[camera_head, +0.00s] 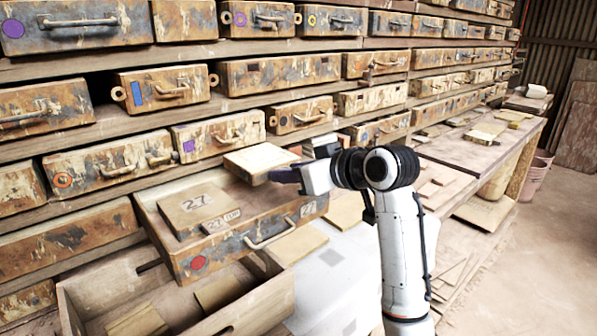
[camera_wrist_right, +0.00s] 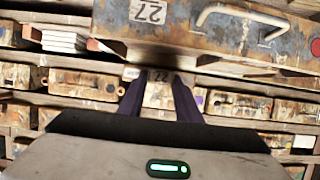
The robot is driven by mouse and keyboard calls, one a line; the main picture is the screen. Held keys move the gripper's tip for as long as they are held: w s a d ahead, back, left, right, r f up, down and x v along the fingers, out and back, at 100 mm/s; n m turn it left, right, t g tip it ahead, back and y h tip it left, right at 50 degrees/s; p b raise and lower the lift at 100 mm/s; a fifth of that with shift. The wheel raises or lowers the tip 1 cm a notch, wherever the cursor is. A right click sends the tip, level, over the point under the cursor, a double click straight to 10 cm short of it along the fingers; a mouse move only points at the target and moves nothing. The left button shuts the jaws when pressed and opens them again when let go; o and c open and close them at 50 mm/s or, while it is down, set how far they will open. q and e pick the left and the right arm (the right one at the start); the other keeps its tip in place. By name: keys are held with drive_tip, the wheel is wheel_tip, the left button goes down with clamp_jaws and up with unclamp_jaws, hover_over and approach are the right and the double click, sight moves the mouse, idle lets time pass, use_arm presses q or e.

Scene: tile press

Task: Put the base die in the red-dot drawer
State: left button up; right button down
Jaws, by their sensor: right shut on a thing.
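The red-dot drawer (camera_head: 180,257) is pulled out in the head view, with a red dot, a handle and a "27" label on its front. A flat block marked 27 (camera_head: 195,208) lies inside it at the left. My right gripper (camera_head: 290,174) is shut on a pale flat block (camera_head: 258,160), which seems to be the base die, above the drawer's right rear part. My left gripper is not in view.
Shelves of closed, stained drawers (camera_head: 108,165) stand behind and above the open one. An open wooden bin (camera_head: 245,310) is below it at the front. A bench (camera_head: 480,150) with loose tiles runs back at the right, and pink buckets (camera_head: 535,178) stand on the floor.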

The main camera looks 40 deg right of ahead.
drive_tip(key=shift+f+b, duration=0.75)
drive_tip(key=shift+f, duration=1.2)
drive_tip(key=c, duration=1.2)
unclamp_jaws()
drive_tip(key=shift+s, duration=0.1)
drive_tip(key=shift+f, duration=0.3)
drive_tip(key=v, duration=1)
drive_tip(key=shift+r, duration=0.3)
drive_tip(key=shift+s, duration=0.1)
